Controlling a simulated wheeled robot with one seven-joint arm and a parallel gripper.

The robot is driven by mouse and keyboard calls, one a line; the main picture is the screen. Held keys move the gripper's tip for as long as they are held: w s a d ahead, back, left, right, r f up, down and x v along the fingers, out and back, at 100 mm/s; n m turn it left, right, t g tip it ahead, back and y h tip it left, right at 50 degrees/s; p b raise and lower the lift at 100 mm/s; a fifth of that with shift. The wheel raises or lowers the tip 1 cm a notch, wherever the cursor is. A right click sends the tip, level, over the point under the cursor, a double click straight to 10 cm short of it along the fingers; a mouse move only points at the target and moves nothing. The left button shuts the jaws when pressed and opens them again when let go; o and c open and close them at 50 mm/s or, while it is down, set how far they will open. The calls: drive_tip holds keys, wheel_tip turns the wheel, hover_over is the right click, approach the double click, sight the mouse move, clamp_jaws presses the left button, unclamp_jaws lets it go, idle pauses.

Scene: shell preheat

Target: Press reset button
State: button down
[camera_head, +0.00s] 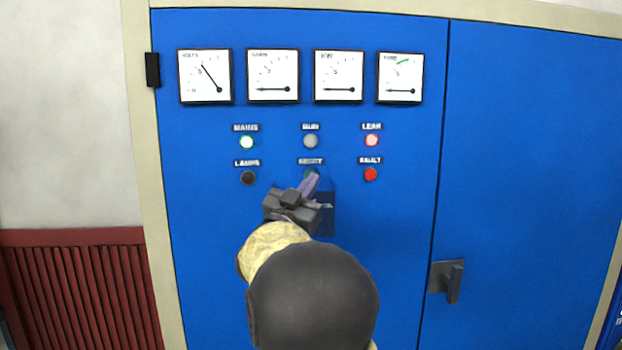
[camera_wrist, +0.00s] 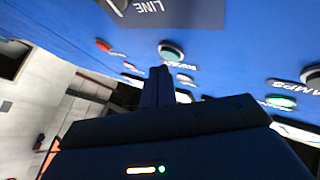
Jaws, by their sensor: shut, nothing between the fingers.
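The reset button (camera_wrist: 172,51) is a round teal-green cap in a pale ring on the blue cabinet front. It shows in the wrist view just beyond my fingertips. In the head view its label (camera_head: 311,161) is visible in the lower middle of the button rows, but my fingers mostly cover the button. My gripper (camera_head: 311,182) is shut and empty, its fingertips close in front of the button. The closed fingers also show in the wrist view (camera_wrist: 160,76). I cannot tell whether they touch the button.
The red fault button (camera_head: 371,174) is to the right and the dark lamps button (camera_head: 248,177) to the left. The mains lamp (camera_head: 247,142) glows green and the leak lamp (camera_head: 371,140) glows pinkish red. A door handle (camera_head: 447,281) sticks out at lower right.

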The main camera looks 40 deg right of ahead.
drive_tip(key=shift+w+d, duration=0.15)
drive_tip(key=shift+w, duration=0.05)
drive_tip(key=shift+w+d, duration=0.2)
drive_tip(key=shift+w, duration=0.1)
idle(0.9)
drive_tip(key=shift+a, duration=0.1)
drive_tip(key=shift+s+a+b, duration=0.35)
drive_tip(key=shift+s+b, duration=0.35)
drive_tip(key=shift+f, duration=0.1)
drive_tip(key=s+a+b, duration=0.1)
drive_tip(key=s, duration=0.1)
drive_tip(key=s+a+b, duration=0.1)
drive_tip(key=s, duration=0.1)
drive_tip(key=shift+s+a+b, duration=0.1)
drive_tip(key=shift+a+b, duration=0.2)
idle(0.3)
idle(0.6)
